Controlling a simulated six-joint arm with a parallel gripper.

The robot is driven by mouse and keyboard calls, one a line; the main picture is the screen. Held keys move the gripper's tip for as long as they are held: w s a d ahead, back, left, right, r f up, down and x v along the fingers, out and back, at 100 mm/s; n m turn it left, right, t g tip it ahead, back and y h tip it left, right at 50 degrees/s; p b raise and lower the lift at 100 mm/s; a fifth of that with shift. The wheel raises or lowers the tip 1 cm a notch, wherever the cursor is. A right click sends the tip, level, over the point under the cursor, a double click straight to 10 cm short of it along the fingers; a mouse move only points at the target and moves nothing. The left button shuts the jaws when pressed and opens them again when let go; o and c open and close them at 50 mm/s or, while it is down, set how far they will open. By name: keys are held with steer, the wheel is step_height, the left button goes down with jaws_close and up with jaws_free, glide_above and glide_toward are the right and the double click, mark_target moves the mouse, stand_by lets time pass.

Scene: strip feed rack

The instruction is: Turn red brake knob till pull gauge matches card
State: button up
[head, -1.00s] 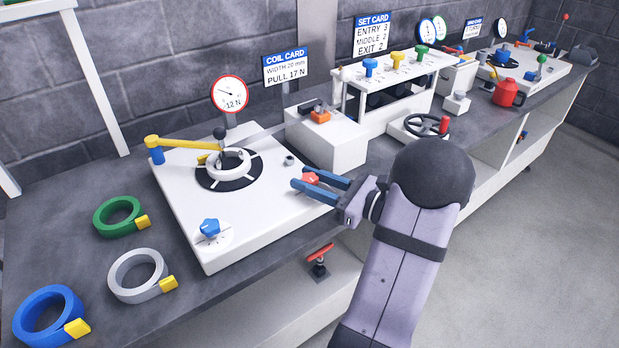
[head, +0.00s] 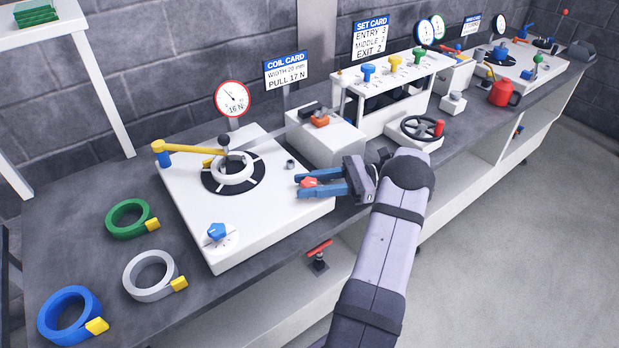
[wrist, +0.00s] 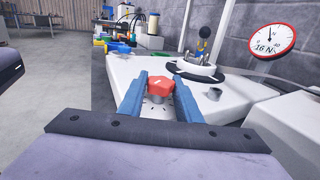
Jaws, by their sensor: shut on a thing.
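The red brake knob (head: 309,182) sits at the right edge of the white machine top (head: 270,220). My gripper (head: 318,183) has its blue fingers on either side of the knob and is shut on it. The wrist view shows the red knob (wrist: 160,85) between the two fingers (wrist: 160,97), above dial marks. The pull gauge (head: 232,98) has a red rim and reads 16 N; it also reads 16 N in the wrist view (wrist: 271,38). The coil card (head: 287,72) says width 20 mm, though that figure is small, and pull 17 N.
A blue knob (head: 217,232) is at the machine's front left. A yellow arm (head: 188,147) reaches over the reel hub (head: 233,168). Green, grey and blue coils lie on the bench at left. A white block (head: 327,138) stands behind my gripper. A red valve handle (head: 320,249) is below the bench edge.

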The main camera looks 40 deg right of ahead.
mark_target(309, 182)
steer(key=shift+n+g+p, duration=0.3)
steer(key=shift+g+p, duration=0.1)
steer(key=o, duration=1.1)
step_height(309, 182, up, 10)
steer(key=p, duration=1)
